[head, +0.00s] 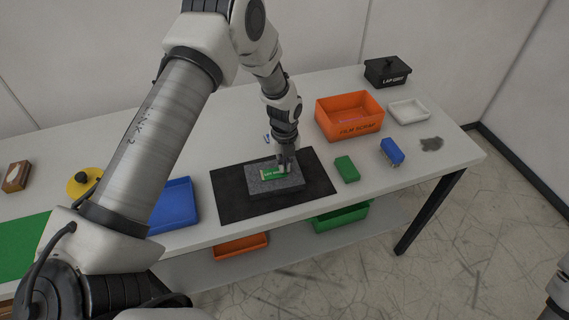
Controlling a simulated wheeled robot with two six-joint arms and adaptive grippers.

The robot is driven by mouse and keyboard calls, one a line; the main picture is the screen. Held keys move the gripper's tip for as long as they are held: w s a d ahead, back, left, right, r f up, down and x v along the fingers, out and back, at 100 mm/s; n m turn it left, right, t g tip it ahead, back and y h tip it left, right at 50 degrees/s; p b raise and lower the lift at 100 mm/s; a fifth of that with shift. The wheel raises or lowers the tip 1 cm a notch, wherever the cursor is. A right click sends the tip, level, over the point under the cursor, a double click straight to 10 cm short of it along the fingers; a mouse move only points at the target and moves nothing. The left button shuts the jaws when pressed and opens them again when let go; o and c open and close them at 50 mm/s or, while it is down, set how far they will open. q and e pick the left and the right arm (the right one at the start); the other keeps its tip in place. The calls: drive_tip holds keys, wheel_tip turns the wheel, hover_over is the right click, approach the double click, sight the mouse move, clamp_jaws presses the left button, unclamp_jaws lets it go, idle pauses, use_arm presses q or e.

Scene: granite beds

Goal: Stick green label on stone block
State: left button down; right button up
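The grey stone block (275,184) lies on a black mat (234,203) on the white table. The green label (273,173), with pale lettering, is on or just over the top of the block; I cannot tell if it lies fully flat. My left gripper (285,165) points down at the block's top, at the label's right end. Its fingertips are small and close together, and whether they pinch the label is unclear. My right gripper is out of view; only a bit of my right arm shows at the lower right edge.
An orange film scrap bin (350,127), a white tray (408,111), a black lidded box (387,72), a green block (346,169) and a blue item (392,151) stand to the right. A blue tray (177,207) and a yellow round object (82,182) are at left. Bins (341,218) sit on the lower shelf.

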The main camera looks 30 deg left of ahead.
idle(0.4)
use_arm(q)
drive_tip(key=c, duration=1.2)
unclamp_jaws()
drive_tip(key=shift+f, duration=0.1)
drive_tip(key=shift+c, duration=0.2)
wheel_tip(320, 180, up, 12)
